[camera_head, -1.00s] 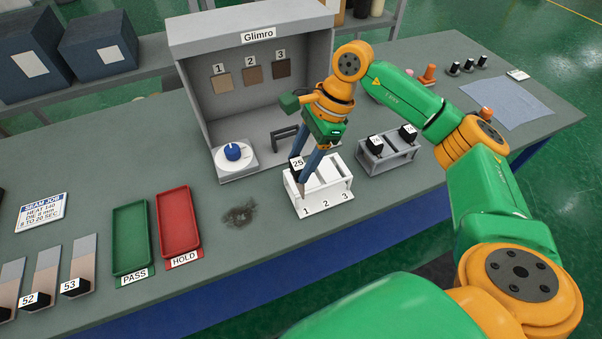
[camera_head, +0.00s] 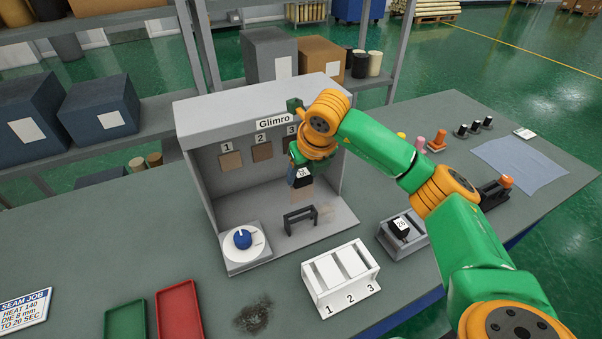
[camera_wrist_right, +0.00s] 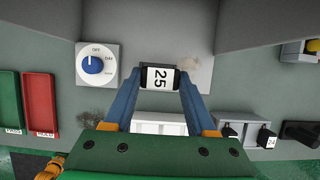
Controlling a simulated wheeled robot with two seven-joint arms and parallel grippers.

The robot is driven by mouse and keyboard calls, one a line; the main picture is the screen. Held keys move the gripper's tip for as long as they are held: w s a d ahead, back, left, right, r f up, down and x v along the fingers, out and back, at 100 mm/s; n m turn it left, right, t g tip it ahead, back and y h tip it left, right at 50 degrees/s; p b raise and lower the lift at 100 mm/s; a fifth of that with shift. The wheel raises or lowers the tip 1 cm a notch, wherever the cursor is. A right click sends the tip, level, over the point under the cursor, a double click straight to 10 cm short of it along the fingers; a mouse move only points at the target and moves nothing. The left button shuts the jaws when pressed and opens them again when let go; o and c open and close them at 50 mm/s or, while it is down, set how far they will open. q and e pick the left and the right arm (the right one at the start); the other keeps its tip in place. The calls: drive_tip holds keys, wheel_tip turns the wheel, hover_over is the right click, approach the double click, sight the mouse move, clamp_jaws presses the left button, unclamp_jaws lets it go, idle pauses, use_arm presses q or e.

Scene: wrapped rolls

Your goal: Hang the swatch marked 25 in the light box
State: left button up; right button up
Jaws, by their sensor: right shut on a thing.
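The black clip marked 25 (camera_wrist_right: 159,77) is between the fingers of my right gripper (camera_wrist_right: 158,84). In the head view the clip (camera_head: 302,178) hangs under the right gripper (camera_head: 301,168), with a faint tan piece below it. Both are in front of the light box's (camera_head: 190,118) open front, above its floor and under the number 3. The light box is grey and labelled Glimro. A small black stand (camera_head: 300,219) is on the box floor. My left gripper is out of view.
A white dial unit with a blue knob (camera_head: 243,239) is at the box's front left. A white rack (camera_head: 340,281) numbered 1 to 3 stands in front. A grey holder (camera_head: 424,243) with a black clip is to its right. Green (camera_head: 125,325) and red (camera_head: 180,312) trays lie left.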

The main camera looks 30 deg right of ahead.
sight(303, 185)
drive_tip(key=shift+w+f+b, duration=0.2)
drive_tip(key=shift+b, duration=0.15)
wheel_tip(303, 185, down, 4)
drive_tip(key=b, duration=0.3)
drive_tip(key=shift+w+f+b, duration=0.15)
drive_tip(key=shift+b, duration=0.2)
drive_tip(key=shift+f+b, duration=0.3)
drive_tip(key=shift+f, duration=0.05)
drive_tip(key=shift+f+b, duration=3.15)
drive_tip(key=shift+f, duration=0.15)
drive_tip(key=o, duration=1.4)
drive_tip(key=shift+r, duration=0.1)
